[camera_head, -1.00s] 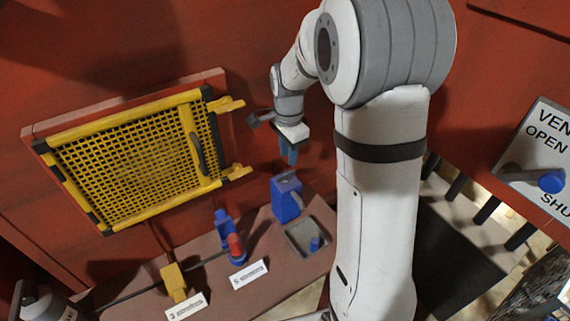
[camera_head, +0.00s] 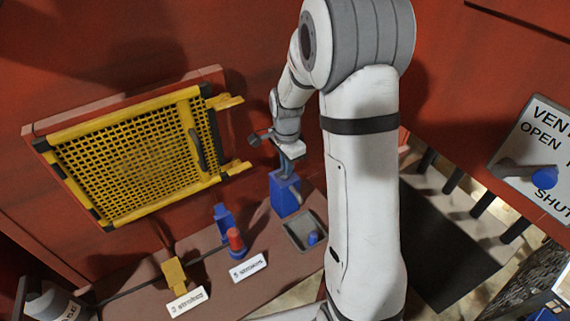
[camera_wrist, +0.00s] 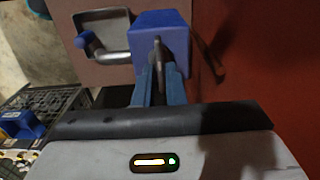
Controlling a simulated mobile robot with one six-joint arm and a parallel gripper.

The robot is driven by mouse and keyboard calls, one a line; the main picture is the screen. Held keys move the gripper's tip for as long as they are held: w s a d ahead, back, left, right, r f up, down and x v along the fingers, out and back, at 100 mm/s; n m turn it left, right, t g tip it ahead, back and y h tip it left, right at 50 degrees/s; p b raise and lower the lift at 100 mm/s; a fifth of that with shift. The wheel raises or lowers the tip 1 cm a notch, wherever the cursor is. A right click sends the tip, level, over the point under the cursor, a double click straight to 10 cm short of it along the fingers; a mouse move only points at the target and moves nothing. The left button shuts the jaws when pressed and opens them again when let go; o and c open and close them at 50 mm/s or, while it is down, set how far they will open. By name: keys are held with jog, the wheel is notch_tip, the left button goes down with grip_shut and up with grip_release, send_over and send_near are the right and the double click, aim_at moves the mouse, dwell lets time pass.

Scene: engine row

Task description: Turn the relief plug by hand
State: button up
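The blue block (camera_head: 284,196) stands on the ledge below the wall. In the wrist view the block (camera_wrist: 163,28) has a thin dark grey tab (camera_wrist: 157,52) on its face, which looks like the relief plug's grip. My gripper (camera_head: 288,168) is right above the block in the head view. In the wrist view its two blue fingers (camera_wrist: 158,82) lie on either side of the tab, with a gap between them. They look open; contact with the tab cannot be made out. The tab is hidden by the gripper in the head view.
A shallow grey tray (camera_head: 294,236) with a blue knob (camera_head: 313,237) sits beside the block. A red-topped blue fitting (camera_head: 236,242) and a yellow block (camera_head: 175,275) stand to the left. A yellow mesh gate (camera_head: 135,165) is on the wall. A vent lever (camera_head: 542,178) is far right.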

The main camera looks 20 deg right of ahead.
grip_shut()
jog(key=shift+a, duration=0.3)
jog(key=shift+d, duration=0.25)
